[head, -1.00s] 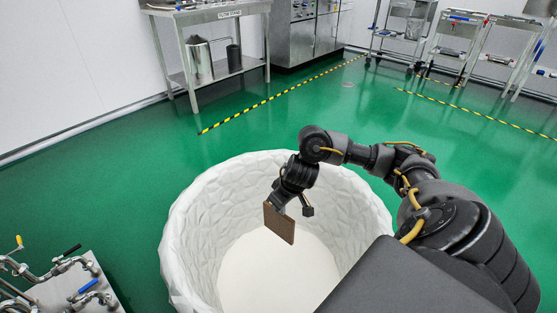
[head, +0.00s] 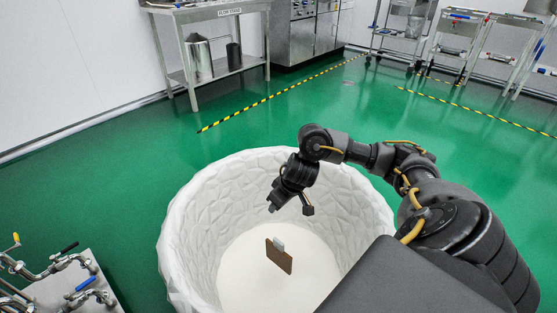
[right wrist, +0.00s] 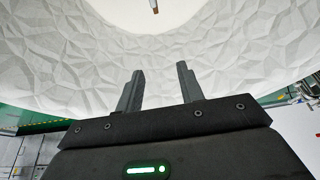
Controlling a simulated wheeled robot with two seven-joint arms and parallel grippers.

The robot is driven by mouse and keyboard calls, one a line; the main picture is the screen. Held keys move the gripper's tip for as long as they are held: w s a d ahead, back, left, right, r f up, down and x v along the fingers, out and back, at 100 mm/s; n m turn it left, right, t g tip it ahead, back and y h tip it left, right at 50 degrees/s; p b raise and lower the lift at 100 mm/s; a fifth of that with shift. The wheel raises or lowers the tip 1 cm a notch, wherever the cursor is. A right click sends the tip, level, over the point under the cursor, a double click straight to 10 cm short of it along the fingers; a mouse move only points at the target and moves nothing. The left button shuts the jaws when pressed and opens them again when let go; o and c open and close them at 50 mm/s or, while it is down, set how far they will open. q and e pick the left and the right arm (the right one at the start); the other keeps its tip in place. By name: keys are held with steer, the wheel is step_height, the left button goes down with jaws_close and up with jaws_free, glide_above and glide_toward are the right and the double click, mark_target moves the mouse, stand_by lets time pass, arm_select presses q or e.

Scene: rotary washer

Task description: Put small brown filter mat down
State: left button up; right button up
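The small brown filter mat (head: 279,257), with a light grey tab on its top edge, is inside the large white faceted tub (head: 190,225). It is upright and apart from my gripper; I cannot tell whether it touches the tub floor. My right gripper (head: 289,210) is open and empty above the mat, inside the tub's rim. In the right wrist view the fingers of my right gripper (right wrist: 158,80) are spread with nothing between them. The mat (right wrist: 155,6) shows there as a small brown piece at the top edge. My left gripper is not in view.
A steel table (head: 212,12) with metal containers on its shelf stands at the back left. A steel plate with valves and pipes (head: 75,285) is at the lower left. Carts (head: 455,35) stand at the back right.

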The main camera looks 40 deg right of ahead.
steer(key=shift+s, duration=0.1)
stand_by(0.5)
steer(key=s+p, duration=0.2)
steer(key=s, duration=0.1)
steer(key=shift+s+d, duration=0.15)
steer(key=shift+s, duration=0.2)
steer(key=shift+p, duration=0.3)
